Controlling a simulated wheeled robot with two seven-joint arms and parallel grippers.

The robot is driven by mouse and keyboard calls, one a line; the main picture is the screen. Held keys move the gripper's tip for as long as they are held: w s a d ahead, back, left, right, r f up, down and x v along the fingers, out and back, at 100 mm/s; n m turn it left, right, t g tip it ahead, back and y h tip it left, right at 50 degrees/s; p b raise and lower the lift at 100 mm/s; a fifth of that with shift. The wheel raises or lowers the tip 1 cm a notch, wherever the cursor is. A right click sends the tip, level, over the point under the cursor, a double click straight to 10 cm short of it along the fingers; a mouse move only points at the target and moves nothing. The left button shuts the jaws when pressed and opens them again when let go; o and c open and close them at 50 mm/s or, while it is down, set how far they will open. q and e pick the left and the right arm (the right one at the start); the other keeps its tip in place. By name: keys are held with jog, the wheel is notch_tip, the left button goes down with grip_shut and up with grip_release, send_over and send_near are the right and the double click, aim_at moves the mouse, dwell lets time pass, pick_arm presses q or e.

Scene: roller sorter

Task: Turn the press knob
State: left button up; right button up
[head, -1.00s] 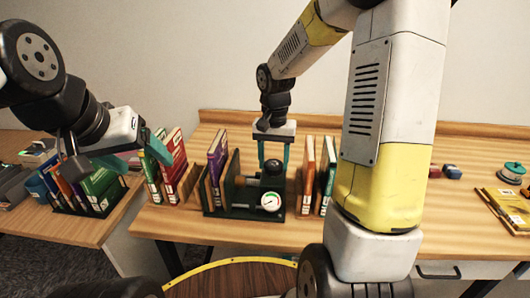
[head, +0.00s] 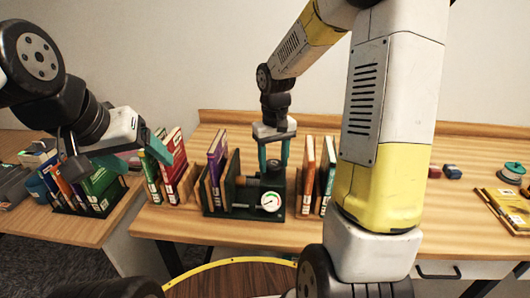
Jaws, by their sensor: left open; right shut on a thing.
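The press (head: 243,210) is a dark green frame on the middle desk, with a round white gauge (head: 270,202) at its front right. A purple book stands at its left side. The dark press knob (head: 273,165) tops the block at the right of the press. My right gripper (head: 274,166) points straight down over it, with its teal fingers on either side, shut on the knob. The fingers partly cover the knob. My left gripper (head: 142,160) is open and empty, in the air at the left, in front of books.
Books in a wooden holder (head: 178,190) stand left of the press, and orange and green books (head: 308,172) stand close on its right. A book rack (head: 92,194) is on the left desk. Small blocks (head: 451,171), a teal spool (head: 513,168) and yellow books (head: 505,208) lie far right.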

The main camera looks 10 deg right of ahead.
aim_at(274, 163)
jog(key=shift+n, duration=0.5)
jog(key=o, duration=1.4)
jog(key=shift+c, duration=0.2)
notch_tip(274, 163, up, 7)
jog(key=shift+r, duration=0.45)
